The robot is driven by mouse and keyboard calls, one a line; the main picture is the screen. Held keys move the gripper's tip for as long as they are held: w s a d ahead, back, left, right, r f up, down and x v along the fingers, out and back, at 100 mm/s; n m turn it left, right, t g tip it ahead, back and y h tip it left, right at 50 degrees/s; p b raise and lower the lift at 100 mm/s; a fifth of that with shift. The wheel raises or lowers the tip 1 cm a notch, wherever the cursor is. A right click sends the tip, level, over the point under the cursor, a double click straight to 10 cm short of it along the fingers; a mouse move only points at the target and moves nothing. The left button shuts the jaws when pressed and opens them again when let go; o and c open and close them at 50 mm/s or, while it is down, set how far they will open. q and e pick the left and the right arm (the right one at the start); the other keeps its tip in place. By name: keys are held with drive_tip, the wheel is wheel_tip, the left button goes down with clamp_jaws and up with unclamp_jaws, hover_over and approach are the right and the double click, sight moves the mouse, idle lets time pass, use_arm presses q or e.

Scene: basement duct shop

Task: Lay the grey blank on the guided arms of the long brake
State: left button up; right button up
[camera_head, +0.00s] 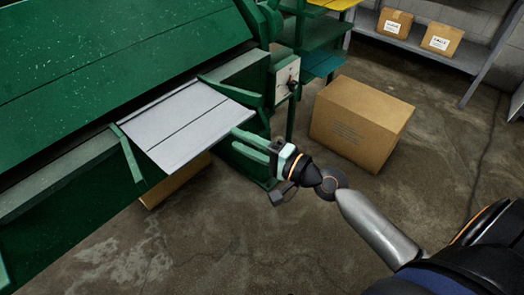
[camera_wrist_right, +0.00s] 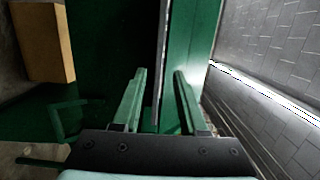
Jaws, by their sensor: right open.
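The grey blank (camera_head: 187,122) lies flat at the front of the long green brake (camera_head: 110,55), its back edge at the brake's opening. A dark line crosses it. One guided arm (camera_head: 131,155) runs along its left side and another (camera_head: 232,91) is by its far right corner. My right gripper (camera_head: 236,139) is open at the blank's right front edge. In the right wrist view its two fingers (camera_wrist_right: 160,72) stand apart, with a thin edge, apparently the blank's, between them. Whether they touch it is unclear. My left gripper is out of view.
A large cardboard box (camera_head: 360,122) stands on the concrete floor to the right. A shelf (camera_head: 425,45) with two small boxes is at the back right. A control box (camera_head: 286,78) is on the brake's end.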

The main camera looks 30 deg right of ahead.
drive_tip(key=b+v, duration=0.2)
drive_tip(key=v, duration=0.4)
drive_tip(key=s+a+f+n+g+h, duration=0.2)
drive_tip(key=s+f+n, duration=0.2)
drive_tip(key=f, duration=0.4)
drive_tip(key=s+a+f+n+g+h, duration=0.1)
drive_tip(key=s+a+f+n+g, duration=0.1)
drive_tip(key=f+n, duration=0.4)
drive_tip(key=s+a+f+n+g+h, duration=0.2)
drive_tip(key=s+f+n, duration=0.3)
drive_tip(key=f, duration=0.5)
drive_tip(key=shift+s+a+f+g+h, duration=0.3)
drive_tip(key=shift+s+a+f+g, duration=0.1)
drive_tip(key=shift+s+a, duration=0.45)
drive_tip(key=shift+r, duration=0.1)
drive_tip(key=shift+c, duration=0.2)
